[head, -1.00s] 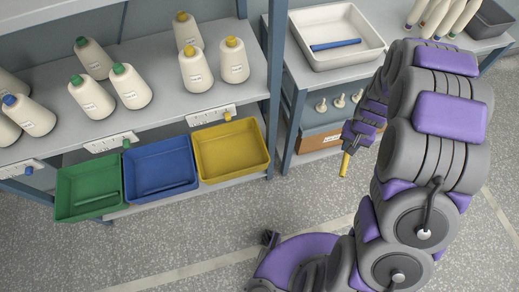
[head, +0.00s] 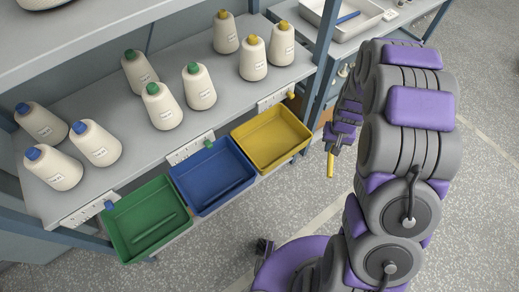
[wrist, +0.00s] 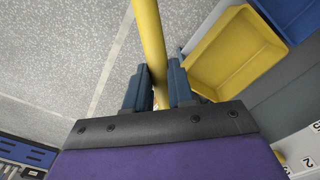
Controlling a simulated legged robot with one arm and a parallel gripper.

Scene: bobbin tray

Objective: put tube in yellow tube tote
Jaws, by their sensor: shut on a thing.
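A yellow tube (head: 330,163) hangs from my gripper (head: 333,145) in the head view, over the floor to the right of the totes. In the wrist view the yellow tube (wrist: 150,40) stands between the two dark fingers of my gripper (wrist: 160,85), which are shut on it. The yellow tube tote (head: 284,166) is the rightmost of three on the low shelf; no tube shows in it. It also shows in the wrist view (wrist: 208,84), right of the tube and apart from it.
The blue tote (head: 204,211) and green tote (head: 137,258) each hold a tube of their own colour. Several cones stand on the shelf (head: 105,160) above. A blue tube lies in a white tray (head: 368,24) on the right bench. The floor (head: 215,262) in front is clear.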

